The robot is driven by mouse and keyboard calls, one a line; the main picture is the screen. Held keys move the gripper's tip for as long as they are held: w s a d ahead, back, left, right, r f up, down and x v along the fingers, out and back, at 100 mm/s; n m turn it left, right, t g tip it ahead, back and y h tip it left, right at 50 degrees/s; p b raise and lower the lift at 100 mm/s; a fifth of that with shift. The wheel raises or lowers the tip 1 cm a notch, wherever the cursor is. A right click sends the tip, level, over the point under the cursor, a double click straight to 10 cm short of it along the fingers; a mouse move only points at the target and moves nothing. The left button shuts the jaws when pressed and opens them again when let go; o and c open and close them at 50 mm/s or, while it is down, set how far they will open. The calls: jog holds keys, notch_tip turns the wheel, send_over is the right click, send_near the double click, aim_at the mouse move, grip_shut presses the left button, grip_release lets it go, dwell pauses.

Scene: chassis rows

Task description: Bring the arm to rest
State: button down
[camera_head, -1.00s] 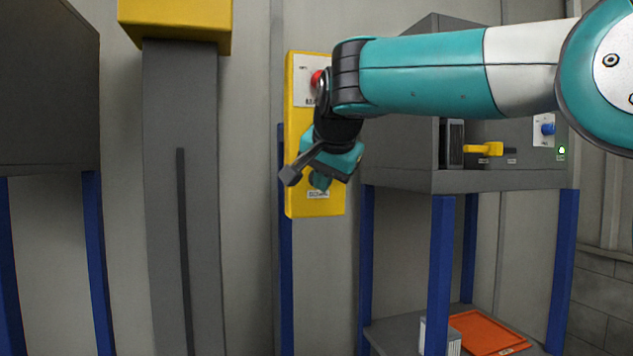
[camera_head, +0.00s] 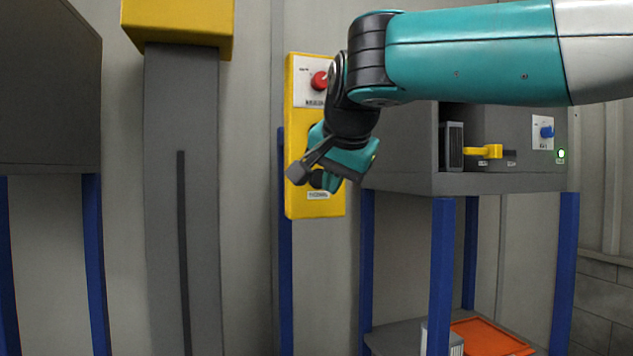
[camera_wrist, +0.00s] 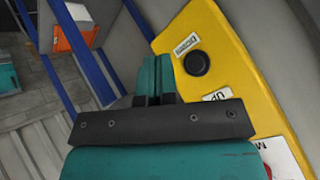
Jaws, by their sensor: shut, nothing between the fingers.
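My gripper (camera_head: 318,180) is shut and empty, in front of the lower part of the yellow control panel (camera_head: 298,130) in the head view. In the wrist view my gripper (camera_wrist: 154,75) shows its teal fingers together, with the yellow panel (camera_wrist: 215,45) to their right. A black round button (camera_wrist: 197,62) on the panel is close beside the fingers; I cannot tell whether they touch the panel. My teal arm reaches in from the upper right.
A red knob (camera_head: 319,81) sits at the panel's top. A grey cabinet (camera_head: 400,150) on blue legs (camera_head: 440,270) stands to the right, with a yellow handle (camera_head: 483,151) and blue knob (camera_head: 547,131). An orange tray (camera_head: 485,337) lies below. A grey column (camera_head: 182,200) stands left.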

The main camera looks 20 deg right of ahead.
jog(key=s+a+f+n+g+y+b, duration=0.1)
jog(key=s+f+n+g+b, duration=0.15)
jog(key=s+f+n, duration=0.6)
jog(key=s+a+f+n+g+y+b, duration=0.1)
jog(key=s+f+g+y+b, duration=0.15)
jog(key=f, duration=1.05)
jog(key=s+a+f+n+g+y+b, duration=0.1)
jog(key=s+f+n+g, duration=0.1)
jog(key=s+f, duration=0.4)
jog(key=s+a+f+n+g+b, duration=0.1)
jog(key=s+f+n, duration=0.3)
jog(key=s, duration=0.7)
jog(key=shift+s+a+f+g+y+b, duration=0.3)
jog(key=shift+s+a+f+g+y, duration=0.1)
jog(key=shift+f, duration=0.55)
